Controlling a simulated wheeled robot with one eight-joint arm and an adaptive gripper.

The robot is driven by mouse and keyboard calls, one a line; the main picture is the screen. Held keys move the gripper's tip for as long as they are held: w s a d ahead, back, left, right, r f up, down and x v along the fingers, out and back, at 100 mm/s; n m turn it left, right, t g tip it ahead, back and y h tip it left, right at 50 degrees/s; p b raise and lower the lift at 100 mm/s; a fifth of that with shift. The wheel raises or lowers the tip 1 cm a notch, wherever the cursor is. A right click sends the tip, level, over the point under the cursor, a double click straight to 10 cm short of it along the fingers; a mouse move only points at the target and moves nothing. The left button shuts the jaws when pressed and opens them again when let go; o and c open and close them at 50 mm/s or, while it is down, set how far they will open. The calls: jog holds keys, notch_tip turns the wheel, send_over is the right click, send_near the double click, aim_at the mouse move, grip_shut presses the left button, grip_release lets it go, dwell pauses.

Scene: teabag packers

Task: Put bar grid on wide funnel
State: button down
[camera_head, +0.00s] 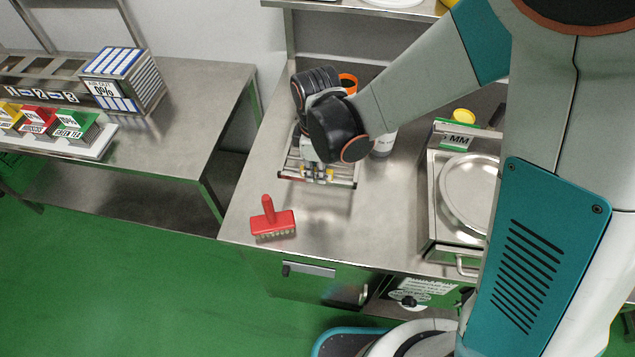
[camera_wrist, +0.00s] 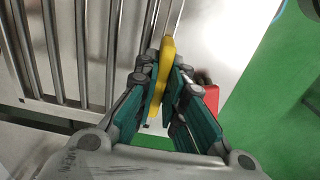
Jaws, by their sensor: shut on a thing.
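The bar grid (camera_head: 345,181), a metal frame with parallel bars and yellow parts, is at the steel counter under my wrist in the head view. Its bars (camera_wrist: 85,50) fill the left of the wrist view. My gripper (camera_head: 318,175) points down at the grid's near edge. In the wrist view, my gripper (camera_wrist: 165,95) is shut on a yellow piece (camera_wrist: 164,75) at the grid's edge. I cannot tell whether the grid touches the counter.
A red brush (camera_head: 272,219) lies near the counter's front edge. A scale (camera_head: 466,195) with a round pan stands to the right. A whitish container (camera_head: 383,143) stands right of my wrist. A separate table (camera_head: 180,95) at left holds boxes. The counter's front middle is clear.

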jog(key=shift+f+b, duration=2.05)
jog(key=shift+f, duration=1.65)
jog(key=shift+f, duration=0.15)
jog(key=c, duration=1.7)
grip_release()
